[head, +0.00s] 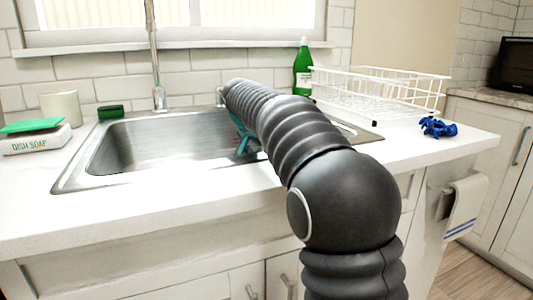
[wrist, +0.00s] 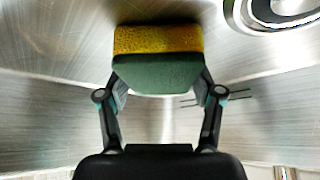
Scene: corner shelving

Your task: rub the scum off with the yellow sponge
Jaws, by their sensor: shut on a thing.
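The yellow sponge (wrist: 158,40) shows in the wrist view, with a dark green layer on the side toward me. My gripper (wrist: 162,82) is shut on it, with one finger at each side. In the head view my gripper (head: 243,137) is low over the right part of the steel sink (head: 135,146), mostly behind my arm, and the sponge is hidden there. In the wrist view bare steel surrounds the sponge; I cannot tell whether it touches. Thin dark lines (wrist: 238,94) mark the steel by the right finger; I cannot tell whether they are scum.
A drain (wrist: 285,12) is at the wrist view's upper right. The faucet (head: 156,60) stands behind the sink. A green block (head: 110,112), a soap box (head: 36,140) and a cup (head: 60,107) are left; a green bottle (head: 303,70), dish rack (head: 385,88) and blue object (head: 438,128) are right.

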